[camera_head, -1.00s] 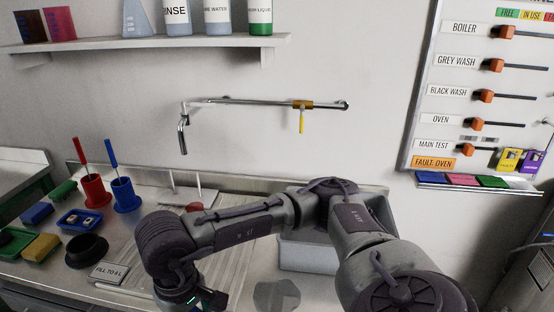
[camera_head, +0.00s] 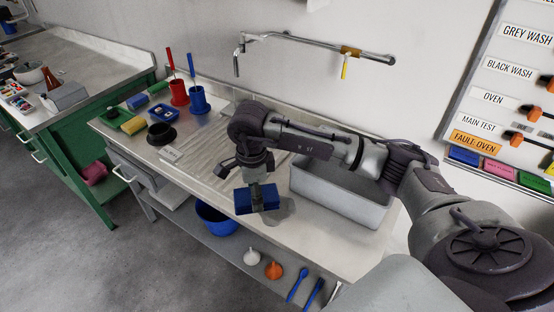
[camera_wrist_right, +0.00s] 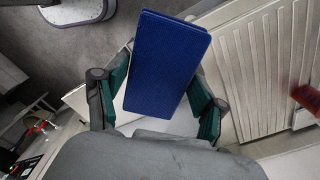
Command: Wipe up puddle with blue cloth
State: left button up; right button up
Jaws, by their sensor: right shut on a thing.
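The blue cloth (camera_head: 244,203), a thick folded block, hangs below my right gripper (camera_head: 262,188) near the counter's front edge. The right wrist view shows the cloth (camera_wrist_right: 168,60) between the two green-padded fingers of my right gripper (camera_wrist_right: 157,103), which is shut on it. The puddle (camera_head: 283,212) is a grey, glossy patch on the counter, just right of the cloth and partly hidden by it. I cannot tell whether the cloth touches the counter. The puddle is not clear in the wrist view. My left gripper is out of view.
A grey sink basin (camera_head: 335,202) lies right of the puddle and a ribbed drainboard (camera_head: 208,180) left of it. A black round holder (camera_head: 161,134), blue tray (camera_head: 164,115) and red (camera_head: 179,93) and blue (camera_head: 198,100) cups stand further left.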

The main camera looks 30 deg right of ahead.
jog(key=d+m, duration=0.1)
jog(key=m, duration=0.1)
jog(key=w+d+m+p, duration=0.1)
jog(key=m, duration=0.2)
jog(key=w+d+m+p, duration=0.1)
jog(key=m, duration=0.1)
jog(key=shift+w+d+r, duration=0.1)
jog(key=shift+w+r, duration=0.05)
jog(key=shift+r, duration=0.15)
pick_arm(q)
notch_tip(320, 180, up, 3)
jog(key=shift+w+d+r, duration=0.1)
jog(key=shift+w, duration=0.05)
pick_arm(e)
jog(key=w+d+f+m, duration=0.1)
jog(key=d+f+m, duration=0.4)
jog(key=m, duration=0.6)
jog(key=shift+f, duration=0.85)
jog(key=shift+d, duration=0.1)
